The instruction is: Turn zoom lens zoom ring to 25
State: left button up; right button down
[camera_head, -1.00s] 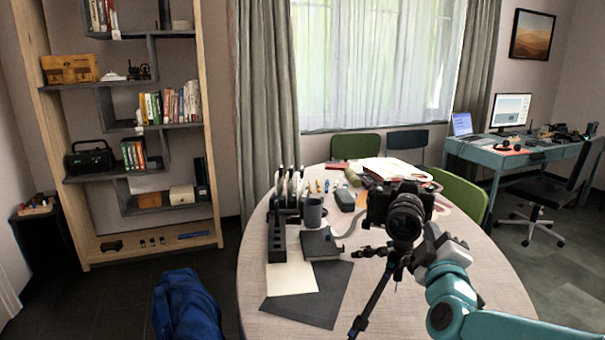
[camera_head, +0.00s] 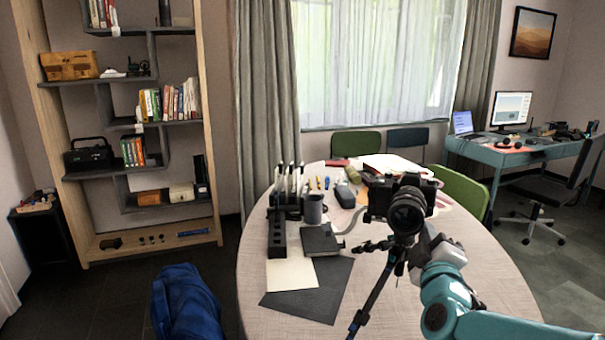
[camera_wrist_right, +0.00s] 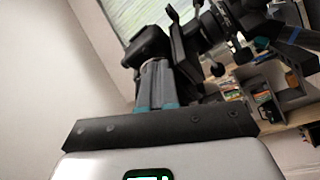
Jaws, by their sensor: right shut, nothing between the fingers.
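A black camera (camera_head: 377,200) is mounted on a black tripod (camera_head: 372,305) at the front of the round table. Its zoom lens (camera_head: 406,212) points toward me; the zoom ring's markings are too small to read. My right gripper (camera_head: 424,236) is just below and right of the lens in the head view. It is shut and empty. In the right wrist view the closed fingers (camera_wrist_right: 160,82) reach toward dark camera parts (camera_wrist_right: 148,44), and I cannot tell whether they touch. My left gripper is not in view.
The round table (camera_head: 480,290) has its right front side clear. Its left side holds a black holder (camera_head: 277,235), a grey mug (camera_head: 312,208), a dark box (camera_head: 321,240) and a dark mat (camera_head: 310,292). A green chair (camera_head: 462,193) stands behind it.

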jog(key=a+r+b+v, duration=0.1)
jog(key=v, duration=0.5)
jog(key=shift+f, duration=0.2)
